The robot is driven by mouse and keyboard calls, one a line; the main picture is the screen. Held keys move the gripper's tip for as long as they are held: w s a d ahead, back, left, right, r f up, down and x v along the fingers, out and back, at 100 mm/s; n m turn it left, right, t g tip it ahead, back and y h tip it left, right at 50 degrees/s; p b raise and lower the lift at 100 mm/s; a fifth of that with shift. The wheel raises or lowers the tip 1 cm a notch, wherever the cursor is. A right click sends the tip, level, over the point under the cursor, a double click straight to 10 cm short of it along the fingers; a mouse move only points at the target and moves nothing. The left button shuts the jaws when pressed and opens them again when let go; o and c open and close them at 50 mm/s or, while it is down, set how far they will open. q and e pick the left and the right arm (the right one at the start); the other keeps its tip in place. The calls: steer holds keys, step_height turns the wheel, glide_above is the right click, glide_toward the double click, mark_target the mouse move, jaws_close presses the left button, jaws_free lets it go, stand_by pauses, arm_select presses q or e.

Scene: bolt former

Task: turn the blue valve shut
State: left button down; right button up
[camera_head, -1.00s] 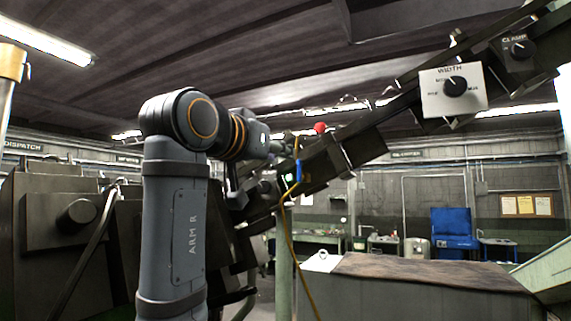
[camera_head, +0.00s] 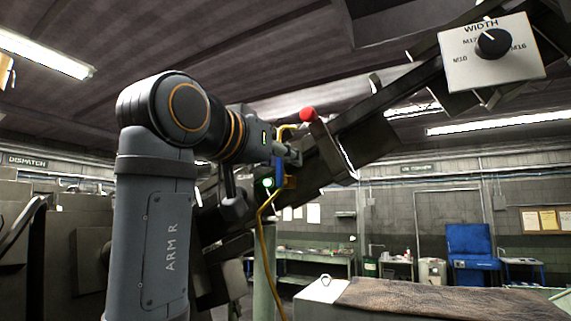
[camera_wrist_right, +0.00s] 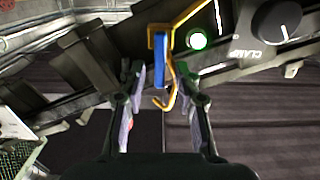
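The blue valve shows as a blue lever (camera_head: 279,168) on a yellow pipe fitting in the head view, hanging about upright. In the right wrist view the blue lever (camera_wrist_right: 160,62) hangs straight down from its yellow fitting. My right gripper (camera_head: 289,152) is beside the lever in the head view. In the wrist view the right gripper (camera_wrist_right: 161,85) is open, with one finger on each side of the lever's lower part and a gap on both sides. Whether the lever lies fully at fingertip depth is hard to tell. My left gripper is not in view.
A yellow pipe (camera_head: 263,240) runs down below the valve. A lit green lamp (camera_head: 267,183) sits close beside it, and a red knob (camera_head: 308,114) stands above. A white WIDTH dial panel (camera_head: 492,53) is upper right. A black CLAMP dial (camera_wrist_right: 275,22) shows in the wrist view.

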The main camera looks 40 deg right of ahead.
steer(key=shift+a, duration=0.1)
steer(key=c, duration=0.6)
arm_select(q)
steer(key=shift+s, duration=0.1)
arm_select(e)
jaws_close()
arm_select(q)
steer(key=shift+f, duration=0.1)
arm_select(e)
steer(key=shift+n, duration=0.3)
arm_select(q)
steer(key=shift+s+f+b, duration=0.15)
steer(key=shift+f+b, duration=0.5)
steer(key=shift+b, duration=0.05)
arm_select(e)
steer(key=shift+w+a+f+n, duration=0.15)
steer(key=shift+w+n, duration=0.2)
steer(key=shift+n, duration=0.7)
steer(key=shift+w+a+f+n, duration=0.1)
steer(key=shift+w+n, duration=0.2)
steer(key=shift+n, duration=0.8)
steer(key=shift+w+a+f+n, duration=0.15)
steer(key=shift+w+n, duration=0.2)
steer(key=shift+n, duration=0.7)
